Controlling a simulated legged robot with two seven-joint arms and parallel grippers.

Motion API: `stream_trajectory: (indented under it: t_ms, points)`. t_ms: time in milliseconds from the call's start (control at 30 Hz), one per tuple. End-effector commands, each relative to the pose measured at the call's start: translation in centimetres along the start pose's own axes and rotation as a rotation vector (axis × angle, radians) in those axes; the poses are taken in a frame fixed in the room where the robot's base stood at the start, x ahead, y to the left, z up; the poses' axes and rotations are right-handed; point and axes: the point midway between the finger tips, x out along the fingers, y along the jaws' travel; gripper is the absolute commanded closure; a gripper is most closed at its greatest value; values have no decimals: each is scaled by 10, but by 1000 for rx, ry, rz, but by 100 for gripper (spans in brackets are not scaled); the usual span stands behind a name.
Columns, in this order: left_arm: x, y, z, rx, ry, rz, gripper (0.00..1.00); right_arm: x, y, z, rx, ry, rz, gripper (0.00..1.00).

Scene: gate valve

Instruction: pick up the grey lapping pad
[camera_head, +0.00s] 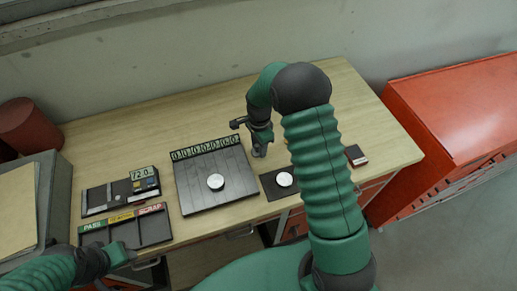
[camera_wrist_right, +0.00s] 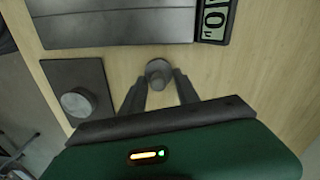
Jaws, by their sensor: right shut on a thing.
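The grey lapping pad (camera_wrist_right: 158,70) is a small round grey piece with a knob-like top, between the fingertips of my right gripper (camera_wrist_right: 160,82) in the right wrist view. The gripper is shut on it, just above or at the wooden bench; I cannot tell whether the pad touches the bench. In the head view my right gripper (camera_head: 259,150) is to the right of the large black plate, with the pad small below its tips. My left gripper (camera_head: 120,254) is at the lower left, near the front of the sorting tray; its jaw opening is not clear.
The black plate (camera_head: 195,190) carries a number strip and a silver disc (camera_head: 216,181). A dark square mat (camera_head: 268,184) holds another disc (camera_head: 285,179). A sorting tray (camera_head: 145,232), a gauge display (camera_head: 143,174) and a small dark red-edged block (camera_head: 355,155) are also on the bench.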

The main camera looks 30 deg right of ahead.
Motion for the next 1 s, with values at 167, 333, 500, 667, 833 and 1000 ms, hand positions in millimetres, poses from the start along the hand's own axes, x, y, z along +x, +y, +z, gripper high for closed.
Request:
stream_trajectory:
  t_ms: [167, 333, 500, 667, 833, 1000]
  points:
    - [2, 0, 0, 1, 0, 0, 50, -3, 0, 0, 0, 1, -1, 100]
    - [9, 0, 2, 1, 0, 0, 50, -19, -1, 0, -1, 2, -5, 100]
    - [18, 0, 4, 0, 0, 0, 50, -35, 13, 0, 2, 1, 0, 100]
    - [28, 0, 7, 0, 0, 0, 50, -38, 50, -2, 3, 0, -2, 100]
    - [40, 0, 9, 0, 0, 0, 50, -42, 100, -6, 2, 0, -2, 100]
    - [45, 0, 11, 0, 0, 0, 50, -47, 140, -8, 3, -1, -1, 100]
